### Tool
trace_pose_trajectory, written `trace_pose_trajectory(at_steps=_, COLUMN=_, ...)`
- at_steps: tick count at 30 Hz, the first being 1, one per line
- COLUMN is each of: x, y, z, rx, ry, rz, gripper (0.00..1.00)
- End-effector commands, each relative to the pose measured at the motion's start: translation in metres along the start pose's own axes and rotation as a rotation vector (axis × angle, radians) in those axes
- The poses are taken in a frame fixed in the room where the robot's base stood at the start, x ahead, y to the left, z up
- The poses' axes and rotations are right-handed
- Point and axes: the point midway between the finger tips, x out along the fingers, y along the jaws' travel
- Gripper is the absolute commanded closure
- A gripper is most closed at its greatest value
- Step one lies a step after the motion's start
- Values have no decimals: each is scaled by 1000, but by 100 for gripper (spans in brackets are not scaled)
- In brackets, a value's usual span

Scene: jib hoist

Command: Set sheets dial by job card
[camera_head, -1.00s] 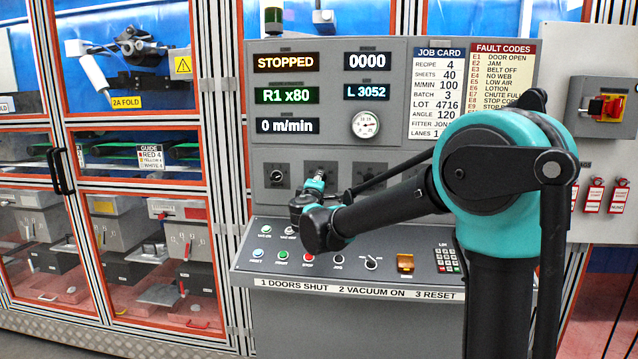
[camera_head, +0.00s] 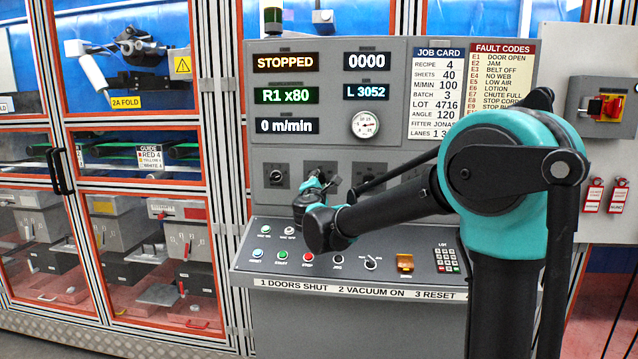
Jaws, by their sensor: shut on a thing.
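The job card (camera_head: 437,92) on the grey panel reads recipe 4, sheets 40. The green display (camera_head: 286,95) reads R1 x80. A row of dials sits below; the leftmost dial (camera_head: 276,175) is in plain view. My gripper (camera_head: 322,181) is at the second dial plate (camera_head: 312,167) from the left, shut on its knob. The fingers and wrist hide the knob and its pointer, and the dial labels are too small to read.
A sloping desk (camera_head: 400,245) with buttons, a selector and a keypad (camera_head: 446,259) lies below my gripper. A round gauge (camera_head: 365,125) is above. My arm covers the panel's right part. A red switch (camera_head: 606,107) is at far right.

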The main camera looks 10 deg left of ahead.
Motion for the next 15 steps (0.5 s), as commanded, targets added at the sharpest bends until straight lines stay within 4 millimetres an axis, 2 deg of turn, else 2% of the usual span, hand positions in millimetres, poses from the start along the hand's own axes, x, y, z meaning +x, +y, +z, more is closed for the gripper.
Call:
trace_pose_trajectory(at_steps=13, x=-1, y=-1, z=-1, rx=-7, ry=3, rz=-1, gripper=97)
trace_pose_trajectory(at_steps=14, x=-1, y=-1, z=-1, rx=-7, ry=3, rz=-1, gripper=65)
trace_pose_trajectory(at_steps=15, x=-1, y=-1, z=-1, rx=-7, ry=3, rz=-1, gripper=60)
